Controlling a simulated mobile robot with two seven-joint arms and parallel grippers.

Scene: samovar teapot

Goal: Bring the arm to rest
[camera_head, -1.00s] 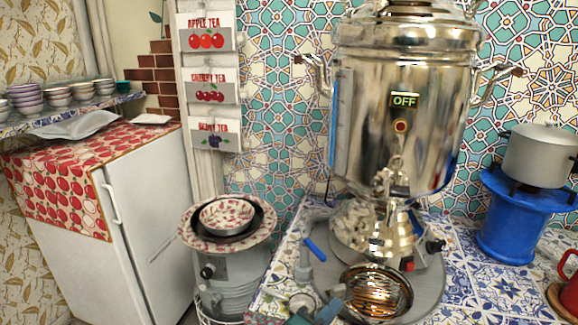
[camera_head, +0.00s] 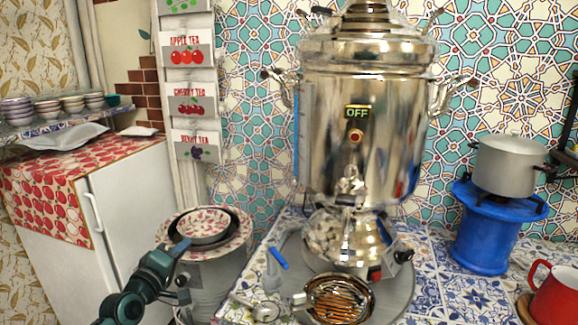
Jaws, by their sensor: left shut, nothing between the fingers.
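My left gripper (camera_head: 179,250) comes in from the lower left on its dark teal arm, in front of the grey metal container. Its fingers look shut and nothing shows between them. It is apart from the samovar (camera_head: 362,140), a large shiny metal urn whose display reads OFF. A round metal strainer (camera_head: 340,299) lies below the samovar's tap. My right gripper is not in view.
Patterned bowls (camera_head: 204,226) stand on the grey container (camera_head: 214,285) close to my left gripper. A white fridge (camera_head: 134,222) is at the left. A pot (camera_head: 505,165) sits on a blue stove (camera_head: 484,238), with a red mug (camera_head: 554,296) at the right. A dark object is cut off at the right edge.

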